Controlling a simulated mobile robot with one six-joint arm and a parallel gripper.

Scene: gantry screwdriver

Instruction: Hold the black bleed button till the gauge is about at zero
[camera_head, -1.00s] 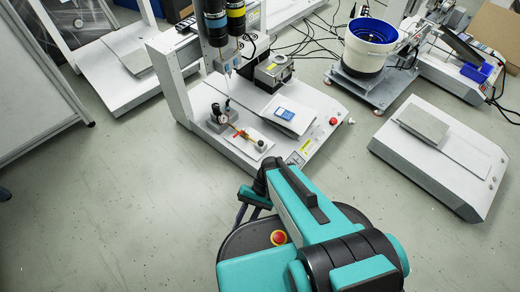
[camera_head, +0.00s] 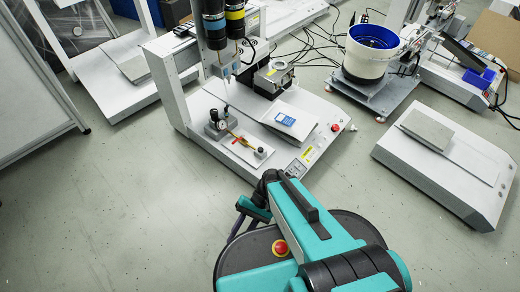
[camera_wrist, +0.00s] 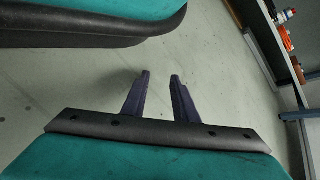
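A small round gauge (camera_head: 221,125) with a white face stands at the left end of a light plate on the white gantry machine. Its needle is too small to read. A short orange-yellow line runs from the gauge to a small grey block (camera_head: 261,153) with a dark top. I cannot tell for sure whether that dark top is the black bleed button. In the wrist view my gripper (camera_wrist: 160,77) has its two dark fingers apart with nothing between them, over bare floor. It is well short of the gauge plate and touches nothing.
A blue handheld device (camera_head: 285,119) lies on a tilted grey plate beside the gauge. A red button (camera_head: 335,128) is on the machine's right side. The gantry's heads (camera_head: 215,25) hang above. A white bowl feeder (camera_head: 372,48) stands behind right. The floor at left is open.

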